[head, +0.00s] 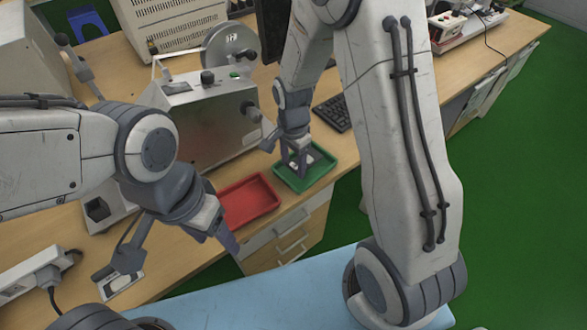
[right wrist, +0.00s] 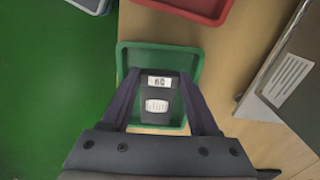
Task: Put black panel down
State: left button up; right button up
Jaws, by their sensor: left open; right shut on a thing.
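The black panel (right wrist: 158,94), with a white display and a pale round-edged patch, is between the fingers of my right gripper (right wrist: 162,105). In the right wrist view it lies over the inside of the green tray (right wrist: 190,67). In the head view my right gripper (head: 297,168) points down at the green tray (head: 322,178), its fingertips within the tray's outline. Whether the panel touches the tray floor I cannot tell. My left gripper (head: 180,250) is open, fingers wide apart, above the near left part of the table.
A red tray (head: 247,201) lies just left of the green one. A small device with a white face (head: 121,284) lies below my left gripper. A metal machine (head: 205,120) stands behind the trays. A keyboard (head: 333,113) and a power strip (head: 35,272) are on the table.

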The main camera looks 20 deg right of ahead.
jog(key=shift+f, duration=1.4)
jog(key=shift+f, duration=0.2)
jog(key=o, duration=1.3)
jog(key=shift+o, duration=0.2)
jog(key=shift+r, duration=0.15)
